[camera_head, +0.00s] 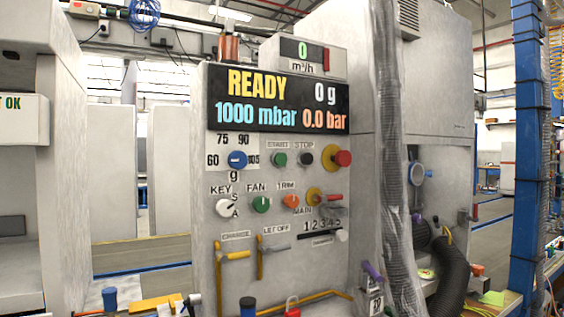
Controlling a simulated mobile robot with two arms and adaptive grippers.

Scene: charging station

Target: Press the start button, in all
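The start button (280,159) is a small round green button on the grey control panel (235,288). It sits below a small label plate, under the display (279,101), which reads READY, 0 g, 1000 mbar and 0.0 bar. To its right is a black stop button (306,158) under a STOP label. Further right is a red mushroom button (342,158) on a yellow base. Nothing covers the start button. I cannot tell from this view whether it is pressed in. Neither of my grippers is in view.
Left of the start button is a blue knob (237,159). A wrapped hose (392,140) hangs right of the panel. Space in front of the buttons looks clear.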

